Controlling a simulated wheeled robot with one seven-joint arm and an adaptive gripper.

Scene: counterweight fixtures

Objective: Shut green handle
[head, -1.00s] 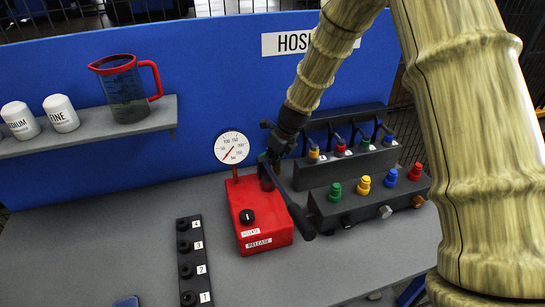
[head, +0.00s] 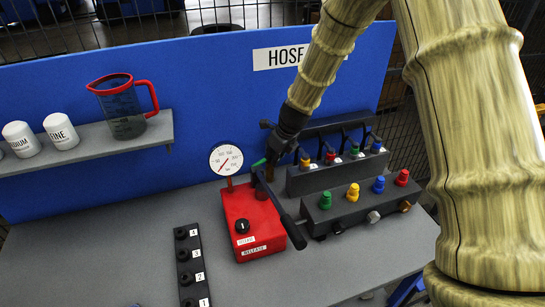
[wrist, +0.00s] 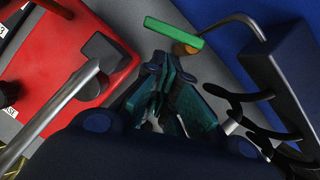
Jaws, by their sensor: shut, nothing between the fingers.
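The green handle (wrist: 175,37) shows in the wrist view as a flat green bar on a brass-coloured fitting at the end of a bent metal pipe. In the head view a small piece of it (head: 259,162) shows just right of the gauge, with the rest hidden by my gripper. My gripper (wrist: 158,62) is shut and empty. Its fingertips are close to the near left end of the handle; I cannot tell whether they touch. In the head view my gripper (head: 271,168) is above the back of the red pump box.
The red pump box (head: 250,215) with a black lever (head: 290,228) and a round gauge (head: 226,159) stands beside the gripper. A black block (head: 352,215) with coloured knobs is at right. A dark numbered strip (head: 190,265) lies front left. A shelf (head: 85,147) holds a jug.

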